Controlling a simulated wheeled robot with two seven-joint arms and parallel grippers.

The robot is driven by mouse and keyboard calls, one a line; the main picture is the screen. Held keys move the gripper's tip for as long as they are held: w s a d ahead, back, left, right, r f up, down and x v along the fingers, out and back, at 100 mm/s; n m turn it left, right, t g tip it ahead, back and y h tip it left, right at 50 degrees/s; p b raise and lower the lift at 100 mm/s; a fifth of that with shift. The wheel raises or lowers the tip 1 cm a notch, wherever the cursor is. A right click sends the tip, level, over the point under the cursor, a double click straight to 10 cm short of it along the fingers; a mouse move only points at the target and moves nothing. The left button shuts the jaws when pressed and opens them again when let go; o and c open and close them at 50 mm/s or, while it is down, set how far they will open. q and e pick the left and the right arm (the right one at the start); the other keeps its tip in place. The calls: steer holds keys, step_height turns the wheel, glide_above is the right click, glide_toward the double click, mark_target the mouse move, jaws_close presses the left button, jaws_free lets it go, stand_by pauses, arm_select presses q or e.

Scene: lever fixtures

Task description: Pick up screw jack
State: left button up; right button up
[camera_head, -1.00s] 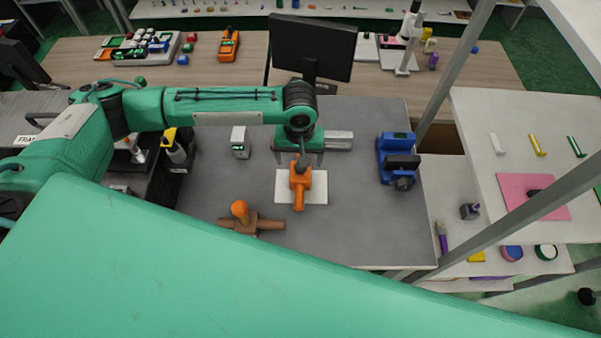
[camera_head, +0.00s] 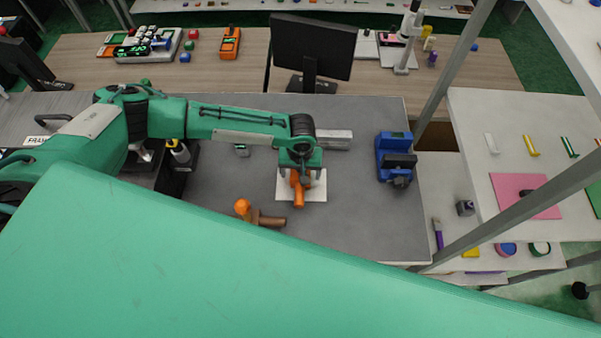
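An orange fixture (camera_head: 299,196) with a handle pointing toward the front stands on a white plate (camera_head: 316,190) in the middle of the grey table. A brown fixture (camera_head: 268,220) with an orange ball knob lies at the front left, partly hidden by my body. I cannot tell for certain which of these is the screw jack. My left gripper (camera_head: 301,175) points down over the orange fixture and hides its upper part. Its fingers look spread to either side; contact is not visible. My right gripper is out of view.
A blue vise-like fixture (camera_head: 396,158) stands at the right of the grey table (camera_head: 360,225). A metal block (camera_head: 334,139) lies behind my gripper. A monitor (camera_head: 312,47) stands behind. The table's front right is clear.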

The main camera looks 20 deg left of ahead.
arm_select(q)
steer(key=c, duration=1.3)
steer(key=shift+c, duration=0.2)
